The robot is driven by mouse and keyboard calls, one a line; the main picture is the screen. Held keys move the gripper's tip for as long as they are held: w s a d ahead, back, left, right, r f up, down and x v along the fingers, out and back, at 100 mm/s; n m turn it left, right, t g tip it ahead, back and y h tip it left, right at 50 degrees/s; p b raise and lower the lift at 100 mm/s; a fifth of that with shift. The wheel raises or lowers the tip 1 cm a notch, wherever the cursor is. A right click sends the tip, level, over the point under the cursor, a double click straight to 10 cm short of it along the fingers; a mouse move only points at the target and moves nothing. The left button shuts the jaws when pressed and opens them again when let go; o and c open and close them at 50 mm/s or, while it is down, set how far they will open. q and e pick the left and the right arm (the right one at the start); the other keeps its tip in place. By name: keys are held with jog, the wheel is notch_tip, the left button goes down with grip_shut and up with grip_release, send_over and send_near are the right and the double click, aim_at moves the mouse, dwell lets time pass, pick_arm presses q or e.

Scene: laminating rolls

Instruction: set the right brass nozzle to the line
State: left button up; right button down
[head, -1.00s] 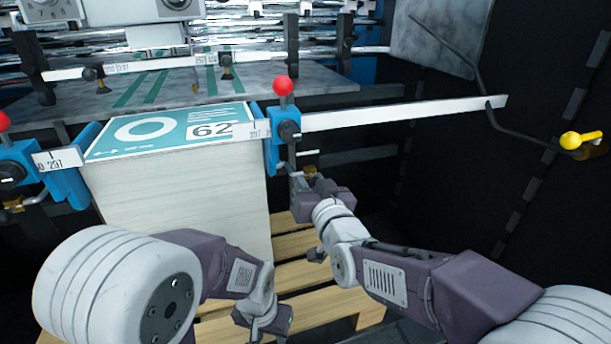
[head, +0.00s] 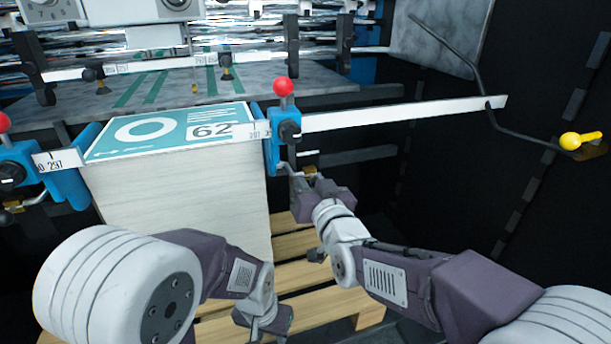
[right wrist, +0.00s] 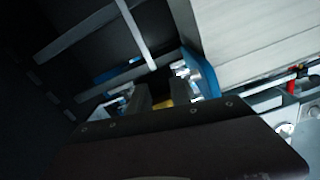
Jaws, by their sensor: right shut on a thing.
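The right brass nozzle (head: 310,170) shows as a small yellow-gold piece just below the right blue clamp block (head: 278,140), which has a red knob. A short silver pipe (head: 288,170) runs beside it. My right gripper (head: 305,178) is shut on the nozzle; its fingers hide part of it. In the right wrist view the brass (right wrist: 164,103) shows as a small patch between the dark fingers, next to silver fittings (right wrist: 200,75). Which line is meant, and how the tip sits against it, is too small to tell. My left gripper (head: 262,322) hangs low in front of the stack; its fingers are unclear.
A tall paper stack (head: 180,200) with a teal top sheet stands on a wooden pallet (head: 300,270). A white scale bar (head: 400,112) runs right from the clamp block. Another blue clamp (head: 65,180) is at the left. A bent black rod with a yellow knob (head: 580,139) is at the right.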

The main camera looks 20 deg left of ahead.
notch_tip(320, 180, up, 6)
jog(key=p, duration=0.3)
jog(key=c, duration=1.4)
grip_release()
jog(key=shift+d, duration=0.1)
jog(key=v, duration=0.9)
